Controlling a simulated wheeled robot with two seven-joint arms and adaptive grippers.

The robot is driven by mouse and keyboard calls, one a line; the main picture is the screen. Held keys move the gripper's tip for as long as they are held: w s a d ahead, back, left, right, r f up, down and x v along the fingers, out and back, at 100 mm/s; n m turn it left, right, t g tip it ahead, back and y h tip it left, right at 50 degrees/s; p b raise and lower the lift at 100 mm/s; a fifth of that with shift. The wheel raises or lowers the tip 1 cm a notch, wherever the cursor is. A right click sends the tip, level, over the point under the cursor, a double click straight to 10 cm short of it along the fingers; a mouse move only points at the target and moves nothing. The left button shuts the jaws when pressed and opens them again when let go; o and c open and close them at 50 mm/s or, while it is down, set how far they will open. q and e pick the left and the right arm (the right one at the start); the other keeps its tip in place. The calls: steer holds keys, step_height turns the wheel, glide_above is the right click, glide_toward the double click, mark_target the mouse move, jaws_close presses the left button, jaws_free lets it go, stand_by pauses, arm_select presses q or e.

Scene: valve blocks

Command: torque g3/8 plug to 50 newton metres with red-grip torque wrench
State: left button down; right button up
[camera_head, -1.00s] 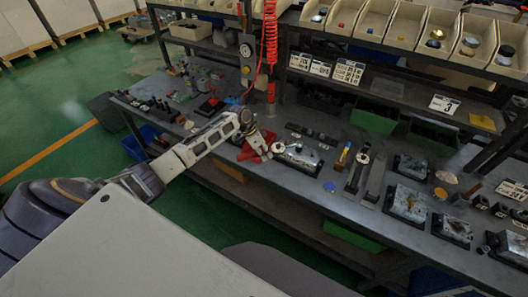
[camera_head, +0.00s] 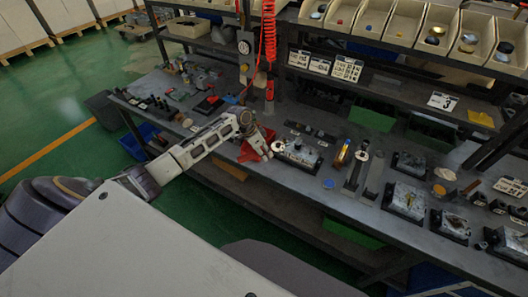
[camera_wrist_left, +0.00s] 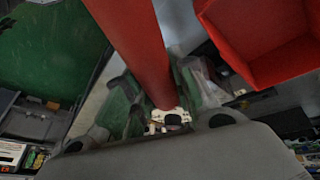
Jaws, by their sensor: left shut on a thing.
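My left gripper (camera_head: 264,147) is low over the bench, close to the left end of a metal valve block (camera_head: 299,153). In the left wrist view a thick red grip (camera_wrist_left: 145,55), which looks like that of the torque wrench, runs down to the fingers (camera_wrist_left: 168,120), and they are shut on it. The rest of the wrench is not clear in the head view. A pale round part (camera_head: 278,146) shows between the gripper and the block; I cannot tell whether it touches the block. I cannot make out which fitting is the G3/8 plug. My right gripper is not in view.
A yellow-handled tool (camera_head: 343,154) and more valve blocks (camera_head: 404,200) stand to the right. A red coiled hose (camera_head: 269,35) hangs behind.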

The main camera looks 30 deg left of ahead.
arm_select(q)
steer(key=shift+s+d+n, duration=0.5)
steer(key=shift+d+n, duration=0.1)
steer(key=shift+d, duration=0.05)
steer(key=shift+r, duration=0.1)
steer(key=shift+w+a, duration=0.1)
steer(key=shift+w, duration=0.05)
stand_by(0.3)
steer(key=shift+w+a+m+b, duration=0.65)
steer(key=shift+a+m+b, duration=0.25)
steer(key=shift+w+a, duration=0.1)
stand_by(0.4)
steer(key=shift+w+a+m+g+b, duration=0.4)
steer(key=shift+w+a+m+b, duration=0.35)
steer(key=shift+b, duration=0.25)
steer(key=shift+s+d, duration=0.15)
steer(key=shift+s+d+n+p, duration=0.25)
steer(key=shift+n+p, duration=0.1)
steer(key=shift+p, duration=0.6)
